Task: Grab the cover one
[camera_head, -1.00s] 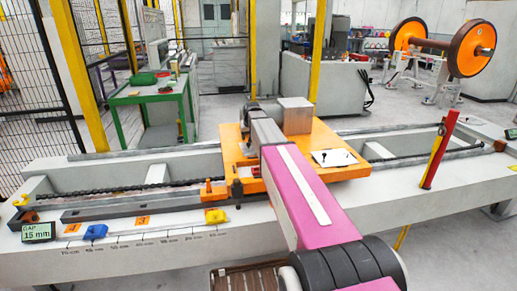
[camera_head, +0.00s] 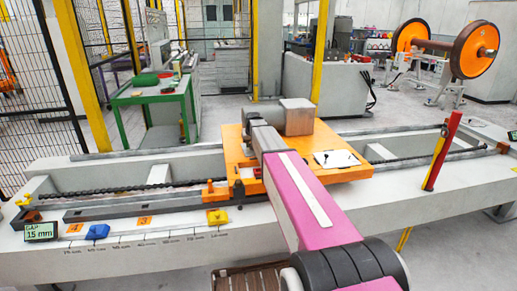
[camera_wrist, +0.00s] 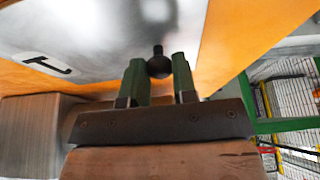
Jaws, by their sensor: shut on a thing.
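Cover one is a silvery plate (camera_wrist: 95,28) with a "1" on a white label (camera_wrist: 45,64) and a round black knob (camera_wrist: 158,64), in the wrist view. My gripper (camera_wrist: 158,68) has its two green fingers shut on the knob, one on each side. The plate lies across an orange surface, and I cannot tell whether it touches it. In the head view my purple arm and grey wrist hide the gripper and the held plate.
The orange carriage (camera_head: 238,148) sits on the long pale gantry bed. A white plate with dark marks (camera_head: 338,159) lies on its right part. A red and yellow post (camera_head: 441,152) stands to the right. A green table (camera_head: 153,97) stands behind at left.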

